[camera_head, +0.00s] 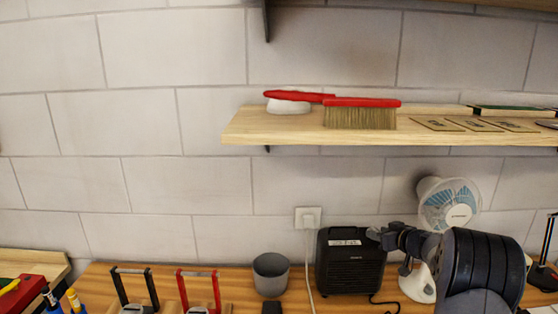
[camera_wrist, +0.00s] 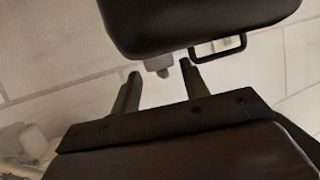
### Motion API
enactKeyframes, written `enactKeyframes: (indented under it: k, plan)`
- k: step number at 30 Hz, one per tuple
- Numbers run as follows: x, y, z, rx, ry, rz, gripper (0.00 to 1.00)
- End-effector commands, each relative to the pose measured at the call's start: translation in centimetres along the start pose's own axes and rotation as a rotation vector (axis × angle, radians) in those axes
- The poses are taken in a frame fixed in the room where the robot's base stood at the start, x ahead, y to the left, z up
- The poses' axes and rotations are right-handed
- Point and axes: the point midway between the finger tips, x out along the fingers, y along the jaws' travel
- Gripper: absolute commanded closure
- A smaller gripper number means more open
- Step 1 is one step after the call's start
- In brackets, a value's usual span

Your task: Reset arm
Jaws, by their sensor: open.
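My gripper (camera_wrist: 163,80) is open in the wrist view, its two dark fingers apart with nothing between them. In the head view my gripper (camera_head: 374,234) is small and partly hidden by my arm, near the top right corner of a black box-shaped appliance (camera_head: 349,265) on the bench. A dark rounded body with a loop handle (camera_wrist: 190,25) fills the top of the wrist view. It looks like that appliance, seen close. I cannot tell whether the gripper touches it.
The wooden bench (camera_head: 240,300) holds a grey cup (camera_head: 271,274), a black-handled item (camera_head: 135,287), a red-handled item (camera_head: 199,290) and a white fan (camera_head: 450,204). A wall shelf (camera_head: 250,126) above carries a red brush (camera_head: 360,113). A wall socket (camera_head: 307,217) has a cord.

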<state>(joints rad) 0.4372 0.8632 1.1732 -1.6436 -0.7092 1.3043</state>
Motion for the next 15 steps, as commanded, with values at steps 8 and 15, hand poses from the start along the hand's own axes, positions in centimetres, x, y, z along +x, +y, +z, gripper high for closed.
enactKeyframes:
  k: [8,15]
  plan:
    - [1.13,-0.07,-0.03,0.004,0.001,0.009,0.57]
    - [1.11,-0.06,-0.03,0.004,0.001,0.011,0.57]
